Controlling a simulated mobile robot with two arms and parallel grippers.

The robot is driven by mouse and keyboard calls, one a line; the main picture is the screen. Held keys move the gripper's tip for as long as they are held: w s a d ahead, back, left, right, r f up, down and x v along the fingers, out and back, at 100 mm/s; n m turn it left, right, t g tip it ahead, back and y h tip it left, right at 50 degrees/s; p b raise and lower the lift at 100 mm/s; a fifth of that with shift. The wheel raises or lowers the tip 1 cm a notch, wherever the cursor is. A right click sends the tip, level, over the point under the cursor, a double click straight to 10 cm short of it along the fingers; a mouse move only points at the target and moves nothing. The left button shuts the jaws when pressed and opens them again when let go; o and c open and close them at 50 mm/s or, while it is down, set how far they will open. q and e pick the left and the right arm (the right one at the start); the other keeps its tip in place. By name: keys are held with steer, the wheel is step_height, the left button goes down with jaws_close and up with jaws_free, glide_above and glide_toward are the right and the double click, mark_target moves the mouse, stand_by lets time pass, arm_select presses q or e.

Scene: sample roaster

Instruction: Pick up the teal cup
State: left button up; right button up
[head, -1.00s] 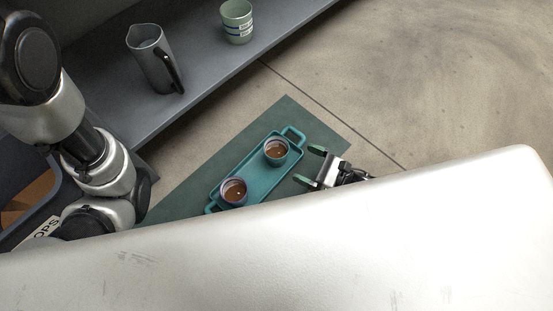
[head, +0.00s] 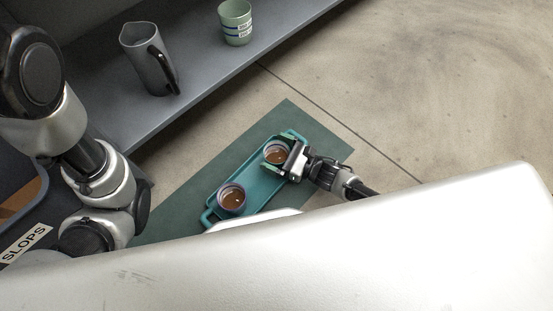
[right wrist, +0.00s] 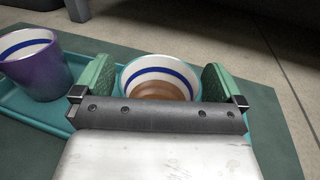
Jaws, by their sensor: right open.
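The teal cup (head: 275,155), holding brown liquid, stands upright at the far end of a teal tray (head: 257,189). My right gripper (head: 277,154) is open at this cup, its green-padded fingers on either side of it. In the right wrist view my right gripper (right wrist: 159,82) has the cup (right wrist: 160,73) between its fingers, with a white interior and blue band showing; its lower part is hidden by the gripper body. I cannot tell whether either pad touches it. My left gripper is out of view.
A purple cup (head: 231,198) with brown liquid stands on the tray's near end. The tray lies on a dark green mat (head: 190,193). A grey pitcher (head: 148,62) and a pale green cup (head: 236,22) stand on a grey shelf (head: 200,68). A SLOPS label (head: 25,243) shows at left.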

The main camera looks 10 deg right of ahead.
steer(key=shift+c, duration=0.5)
steer(key=c, duration=0.9)
steer(key=shift+c, duration=0.5)
steer(key=shift+r, duration=0.2)
